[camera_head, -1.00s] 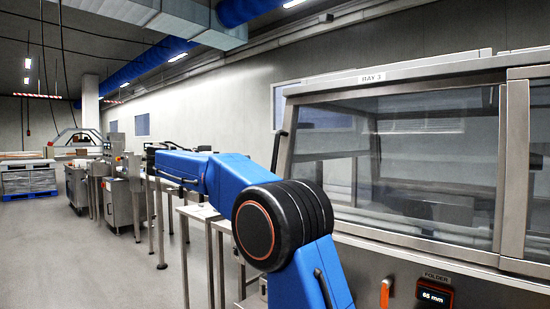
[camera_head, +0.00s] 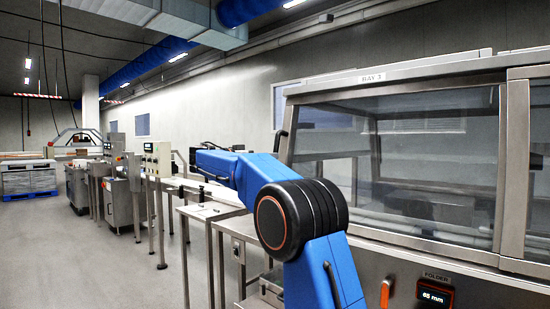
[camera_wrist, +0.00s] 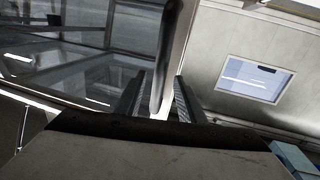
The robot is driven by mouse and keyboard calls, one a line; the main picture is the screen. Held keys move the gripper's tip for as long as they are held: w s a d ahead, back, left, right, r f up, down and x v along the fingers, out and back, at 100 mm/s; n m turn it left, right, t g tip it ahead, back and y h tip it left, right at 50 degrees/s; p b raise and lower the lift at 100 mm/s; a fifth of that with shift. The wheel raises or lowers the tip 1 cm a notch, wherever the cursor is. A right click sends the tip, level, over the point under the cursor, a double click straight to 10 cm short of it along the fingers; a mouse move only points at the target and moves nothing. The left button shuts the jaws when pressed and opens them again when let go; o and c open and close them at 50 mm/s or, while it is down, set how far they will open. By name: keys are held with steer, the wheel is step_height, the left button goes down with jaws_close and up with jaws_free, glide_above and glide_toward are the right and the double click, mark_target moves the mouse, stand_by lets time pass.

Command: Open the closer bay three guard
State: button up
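The bay three guard (camera_head: 390,84) is a metal-framed cover with clear panels, labelled "BAY 3", and it is down on its machine at the right. A dark bar handle (camera_head: 279,142) sits at its left edge. In the wrist view, the handle (camera_wrist: 168,50) runs down from the top between the two fingers of my gripper (camera_wrist: 160,76). The fingers are apart, with gaps visible beside the bar. I cannot tell how deep the bar lies between them. The guard's panel (camera_wrist: 80,65) fills the left of that view. My gripper is not discernible in the head view.
An orange handle (camera_head: 386,292) and a "FOLDER" display (camera_head: 435,294) are on the machine front. A narrow metal table (camera_head: 205,211) and conveyor equipment (camera_head: 125,185) stand to the left. The floor (camera_head: 90,262) at the left is clear.

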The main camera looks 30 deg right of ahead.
steer(key=shift+w+d, duration=0.15)
steer(key=shift+d, duration=0.9)
steer(key=shift+w+d, duration=0.15)
steer(key=shift+d, duration=0.85)
jaws_close()
